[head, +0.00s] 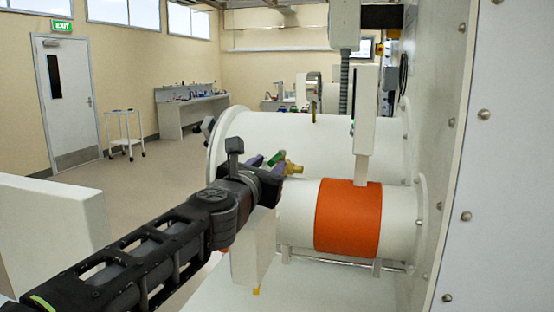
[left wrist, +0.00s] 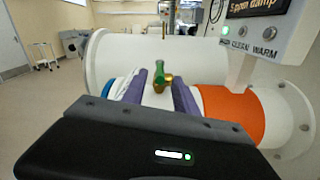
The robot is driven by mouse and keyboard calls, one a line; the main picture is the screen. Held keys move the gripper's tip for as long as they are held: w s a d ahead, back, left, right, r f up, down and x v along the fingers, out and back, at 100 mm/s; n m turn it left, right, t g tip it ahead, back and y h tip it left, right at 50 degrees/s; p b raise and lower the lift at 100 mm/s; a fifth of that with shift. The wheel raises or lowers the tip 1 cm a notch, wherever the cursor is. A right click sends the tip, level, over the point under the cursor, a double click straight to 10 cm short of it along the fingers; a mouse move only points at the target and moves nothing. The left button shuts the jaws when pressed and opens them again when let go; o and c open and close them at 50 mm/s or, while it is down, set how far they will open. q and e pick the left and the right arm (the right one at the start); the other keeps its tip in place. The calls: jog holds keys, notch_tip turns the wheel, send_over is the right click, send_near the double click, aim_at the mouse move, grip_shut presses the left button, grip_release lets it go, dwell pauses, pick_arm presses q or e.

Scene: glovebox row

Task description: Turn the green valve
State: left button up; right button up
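The green valve handle (head: 276,158) shows just past my left gripper (head: 268,163) in the head view, with its brass body (head: 292,168) to the right. In the left wrist view the green handle (left wrist: 160,71) stands up above the brass body (left wrist: 161,86). The purple fingers of my left gripper (left wrist: 160,82) are spread, one on each side of the valve in this view. Gaps show between the valve and both fingers. Whether the fingertips reach as far as the valve is hard to tell. My right gripper is in neither view.
A large white cylinder (head: 330,135) lies behind the valve. A smaller white cylinder with an orange band (head: 348,215) is to its right. A riveted white wall (head: 500,170) closes off the right side. A trolley (head: 125,130) and open floor lie far left.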

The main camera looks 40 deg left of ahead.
aim_at(277, 154)
pick_arm(q)
jog(key=x, duration=0.7)
jog(key=shift+c, duration=0.3)
grip_shut()
dwell(1.0)
